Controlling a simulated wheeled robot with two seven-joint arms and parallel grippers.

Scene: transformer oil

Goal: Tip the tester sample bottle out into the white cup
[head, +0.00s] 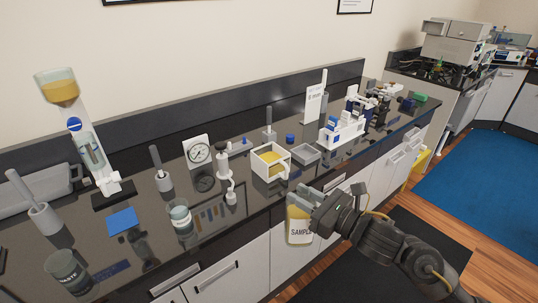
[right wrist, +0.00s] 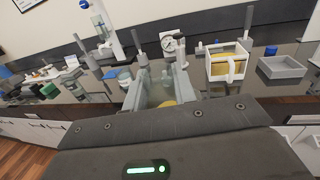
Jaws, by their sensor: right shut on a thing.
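My right gripper (head: 309,199) is shut on the sample bottle (head: 299,228), a clear bottle of yellow oil with a white SAMPLE label. The bottle is about upright, in front of the counter's front edge. In the right wrist view the bottle (right wrist: 166,100) shows partly between the fingers. The white cup (head: 270,162), square with a handle, stands on the counter beyond and left of the bottle, apart from it. Yellow shows inside it. It also shows in the right wrist view (right wrist: 228,66). My left gripper is not in view.
A grey tray (head: 304,154) sits right of the cup. A round gauge (head: 198,153) and a small stand (head: 225,165) are to its left. A glass jar (head: 180,217), a WASTE beaker (head: 66,269) and a blue pad (head: 122,221) lie farther left. A white rack (head: 342,132) stands right.

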